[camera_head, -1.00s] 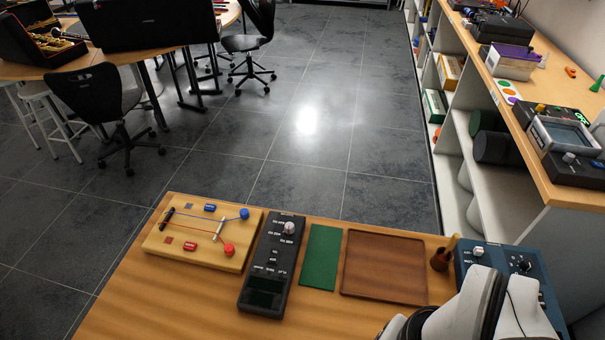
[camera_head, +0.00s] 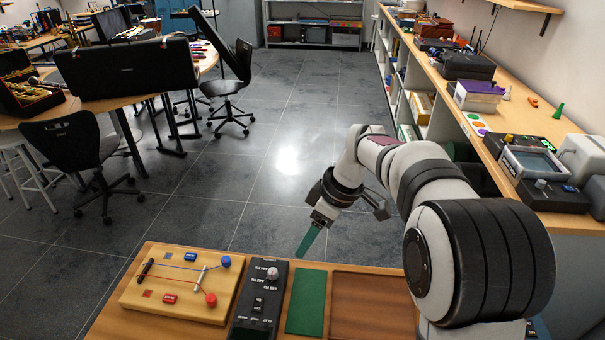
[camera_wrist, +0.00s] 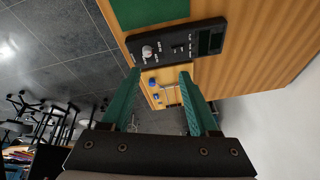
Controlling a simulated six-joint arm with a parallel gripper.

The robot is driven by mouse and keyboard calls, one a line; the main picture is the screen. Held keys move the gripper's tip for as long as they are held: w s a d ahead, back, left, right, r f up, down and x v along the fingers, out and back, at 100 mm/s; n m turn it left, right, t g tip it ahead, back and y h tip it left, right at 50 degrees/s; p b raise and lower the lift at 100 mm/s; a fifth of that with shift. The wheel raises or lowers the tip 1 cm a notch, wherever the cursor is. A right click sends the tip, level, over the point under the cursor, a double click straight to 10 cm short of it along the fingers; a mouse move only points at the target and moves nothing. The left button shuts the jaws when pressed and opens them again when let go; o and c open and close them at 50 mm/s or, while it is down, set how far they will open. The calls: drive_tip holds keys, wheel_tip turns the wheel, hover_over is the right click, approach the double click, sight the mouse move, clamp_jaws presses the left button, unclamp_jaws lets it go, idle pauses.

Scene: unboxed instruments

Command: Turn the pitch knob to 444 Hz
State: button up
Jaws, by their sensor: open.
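The black device (camera_head: 258,307) stands on the wooden table, left of a green mat. Its pale round pitch knob (camera_head: 272,273) is near the far end. Small white labels lie beside the knob, too small to read surely, and its pointer direction is unclear. In the wrist view the device (camera_wrist: 178,46) and knob (camera_wrist: 147,51) show beyond the fingertips. My gripper (camera_head: 306,243) has green fingers and is open and empty. It hangs above and to the right of the knob in the head view, apart from it. Its two fingers show spread in the wrist view (camera_wrist: 160,72).
A wooden board (camera_head: 180,286) with cords and red and blue parts lies left of the device. The green mat (camera_head: 306,302) and a brown tray (camera_head: 372,308) lie to its right. My arm covers the table's right end. Shelves stand at right; chairs stand at left.

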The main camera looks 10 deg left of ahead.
sight(274, 271)
drive_tip(key=w+a+f+n, duration=0.1)
drive_tip(key=a+f, duration=0.1)
drive_tip(key=f, duration=0.3)
drive_tip(key=w+a+f+n, duration=0.1)
drive_tip(key=a+f, duration=0.2)
drive_tip(key=f, duration=0.3)
drive_tip(key=w+a+f+n, duration=0.1)
drive_tip(key=a+f, duration=0.2)
drive_tip(key=f, duration=0.3)
drive_tip(key=shift+w+a+f, duration=0.2)
drive_tip(key=shift+w+a, duration=0.05)
drive_tip(key=shift+w, duration=0.15)
clamp_jaws()
